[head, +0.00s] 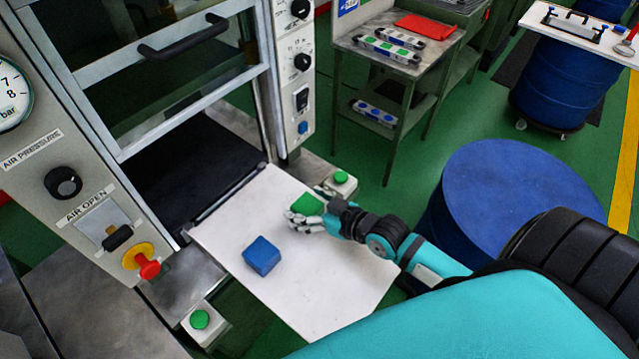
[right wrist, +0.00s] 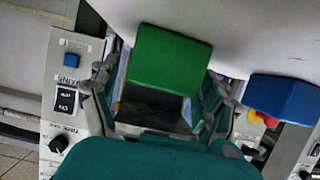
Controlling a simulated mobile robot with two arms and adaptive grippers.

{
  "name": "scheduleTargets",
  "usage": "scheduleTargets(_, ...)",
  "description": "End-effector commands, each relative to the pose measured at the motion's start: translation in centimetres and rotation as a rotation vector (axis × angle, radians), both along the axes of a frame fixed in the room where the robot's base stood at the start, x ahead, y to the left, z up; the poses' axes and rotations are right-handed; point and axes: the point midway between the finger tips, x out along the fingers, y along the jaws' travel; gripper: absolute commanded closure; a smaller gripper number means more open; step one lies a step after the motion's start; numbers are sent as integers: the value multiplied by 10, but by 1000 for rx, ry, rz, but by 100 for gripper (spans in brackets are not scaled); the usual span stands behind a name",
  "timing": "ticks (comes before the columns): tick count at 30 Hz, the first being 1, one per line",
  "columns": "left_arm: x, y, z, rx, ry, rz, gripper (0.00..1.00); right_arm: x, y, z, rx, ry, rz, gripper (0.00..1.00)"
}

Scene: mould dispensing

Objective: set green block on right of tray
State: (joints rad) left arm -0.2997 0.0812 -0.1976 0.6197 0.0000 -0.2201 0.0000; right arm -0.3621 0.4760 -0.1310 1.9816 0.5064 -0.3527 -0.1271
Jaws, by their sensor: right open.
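The white tray (head: 330,290) juts out from the front of the machine. The green block (head: 308,204) is at the tray's right side, towards the machine. My right gripper (head: 304,217) is open at the green block, reaching in from the right. In the right wrist view the green block (right wrist: 170,56) is just ahead of the open fingers, between their lines; I cannot tell whether they touch it. A blue block (head: 262,256) sits on the tray, left of and nearer than the green one; it also shows in the right wrist view (right wrist: 285,97). My left gripper is out of view.
Green buttons stand beside the tray, one near its far right corner (head: 341,178) and one at its near left (head: 200,319). The machine's dark opening (head: 195,160) lies behind the tray. A blue drum (head: 510,205) stands at the right. The tray's near part is clear.

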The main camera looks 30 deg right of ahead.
Motion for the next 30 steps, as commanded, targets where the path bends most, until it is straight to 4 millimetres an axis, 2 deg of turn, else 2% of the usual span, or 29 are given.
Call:
scheduleTargets(4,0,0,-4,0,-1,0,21,-20,-7,5,-2,3,0,20)
scheduleTargets(15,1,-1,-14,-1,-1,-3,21,-85,-29,34,-1,5,1,20)
scheduleTargets(21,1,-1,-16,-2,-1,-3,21,-101,-35,42,1,3,-1,20)
scheduleTargets(30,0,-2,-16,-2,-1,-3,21,-104,-36,45,0,1,-1,20)
